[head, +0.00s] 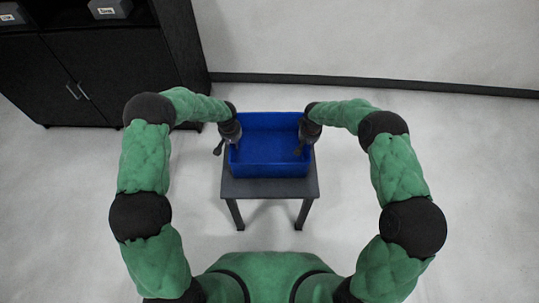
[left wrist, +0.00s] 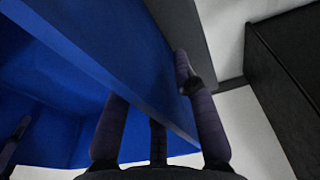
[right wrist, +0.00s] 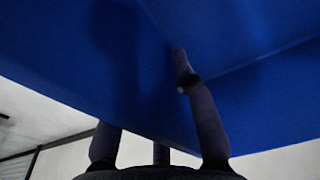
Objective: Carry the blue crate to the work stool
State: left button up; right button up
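The blue crate (head: 270,170) is open-topped, looks empty, and rests level on a small dark stool (head: 270,188). My left gripper (head: 227,146) is at the crate's left wall with its fingers spread, one showing outside the wall. In the left wrist view the crate wall (left wrist: 140,65) runs between the spread fingers. My right gripper (head: 305,146) is at the right wall, with a finger showing inside the crate. In the right wrist view the blue wall (right wrist: 130,80) runs between the spread fingers, and one fingertip is hidden behind it.
A black cabinet (head: 95,70) with grey boxes on it stands at the back left. A wall with a dark baseboard (head: 370,86) runs behind the stool. The pale floor (head: 480,170) is clear to the right. No second stool is in view.

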pick_arm(q)
jog(key=shift+r, duration=0.15)
notch_tip(320, 180, up, 12)
jog(key=s, duration=0.1)
jog(key=shift+s+f, duration=0.2)
jog(key=shift+s, duration=0.2)
pick_arm(e)
notch_tip(320, 180, up, 12)
jog(key=s, duration=0.1)
jog(key=shift+s, duration=0.25)
jog(key=shift+f, duration=0.1)
dwell(0.6)
